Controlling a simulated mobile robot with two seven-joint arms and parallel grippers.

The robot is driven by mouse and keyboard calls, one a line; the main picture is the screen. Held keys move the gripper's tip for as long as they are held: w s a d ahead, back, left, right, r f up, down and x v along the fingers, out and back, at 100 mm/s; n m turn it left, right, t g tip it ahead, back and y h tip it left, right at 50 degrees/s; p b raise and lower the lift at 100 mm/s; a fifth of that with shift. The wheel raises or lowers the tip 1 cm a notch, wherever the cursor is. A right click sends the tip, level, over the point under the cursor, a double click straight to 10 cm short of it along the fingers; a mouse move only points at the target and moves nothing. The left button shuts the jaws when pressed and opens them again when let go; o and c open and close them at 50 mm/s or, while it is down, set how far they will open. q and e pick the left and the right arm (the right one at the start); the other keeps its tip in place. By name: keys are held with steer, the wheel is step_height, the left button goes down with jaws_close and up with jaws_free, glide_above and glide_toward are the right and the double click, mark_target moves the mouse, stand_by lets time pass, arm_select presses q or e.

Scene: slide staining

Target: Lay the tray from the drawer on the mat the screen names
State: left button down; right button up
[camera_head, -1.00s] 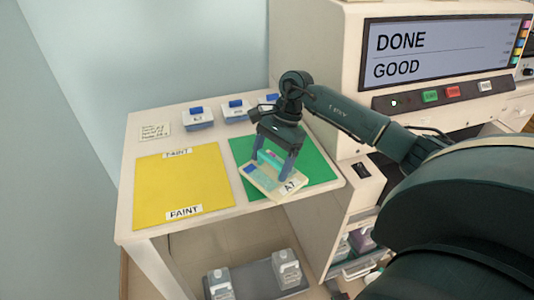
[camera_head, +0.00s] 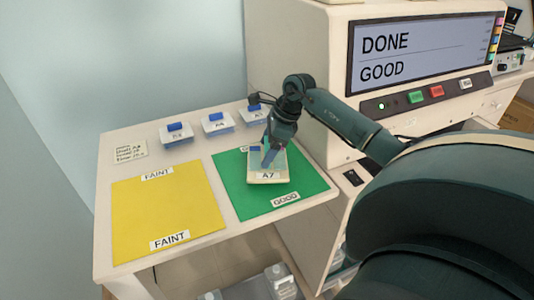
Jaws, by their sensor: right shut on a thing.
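The screen (camera_head: 430,50) reads DONE and GOOD. The green mat (camera_head: 234,187) carries a GOOD label at its front edge. The yellow mat (camera_head: 167,205) beside it is labelled FAINT. The cream tray labelled A7 (camera_head: 280,178) is over the green mat, roughly square to it; I cannot tell whether it touches the mat. My right gripper (camera_head: 268,160) is shut on the tray from above, and its arm comes in from the right. The fingers hide part of the tray. My left gripper is not in view.
Several white boxes with blue tops (camera_head: 217,124) stand along the table's back. A small note (camera_head: 130,152) lies at the back left. The yellow mat is bare. The machine (camera_head: 310,70) stands close on the right. Containers (camera_head: 280,279) sit below the table.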

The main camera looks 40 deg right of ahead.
steer(key=shift+f, duration=1.15)
steer(key=o, duration=0.6)
steer(key=shift+f, duration=0.2)
steer(key=o, duration=0.5)
steer(key=shift+c, duration=0.2)
steer(key=shift+r, duration=0.2)
steer(key=v, duration=1.2)
steer(key=shift+b, duration=0.45)
steer(key=shift+s+f, duration=0.1)
steer(key=shift+s, duration=0.05)
